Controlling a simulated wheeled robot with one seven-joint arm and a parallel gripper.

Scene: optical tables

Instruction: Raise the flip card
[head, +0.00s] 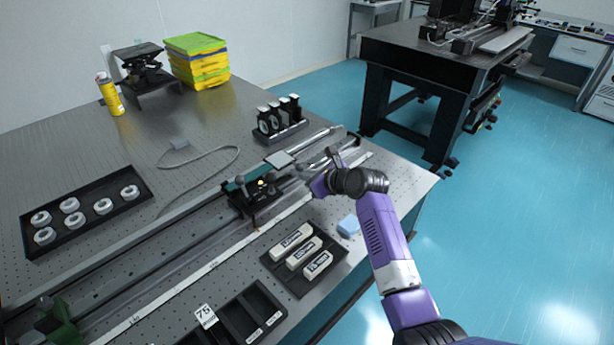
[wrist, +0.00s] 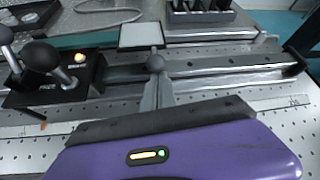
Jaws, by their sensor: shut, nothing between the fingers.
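The flip card looks to be a pale flat plate with a dark border. It lies low beside the rail carriage in the head view (head: 281,160) and at the upper middle of the wrist view (wrist: 141,36). My gripper (head: 331,156) is over the rail, to the right of the card in the head view. In the wrist view its narrow grey end (wrist: 155,64) is just below the card in the picture. It is shut with nothing held. I cannot tell whether it touches the card.
A black carriage (head: 258,197) with ball-topped knobs sits on the long rail, left of my gripper. A holder with upright optics (head: 282,130) stands behind. A black tray of white blocks (head: 290,279) and a blue block (head: 348,226) lie in front.

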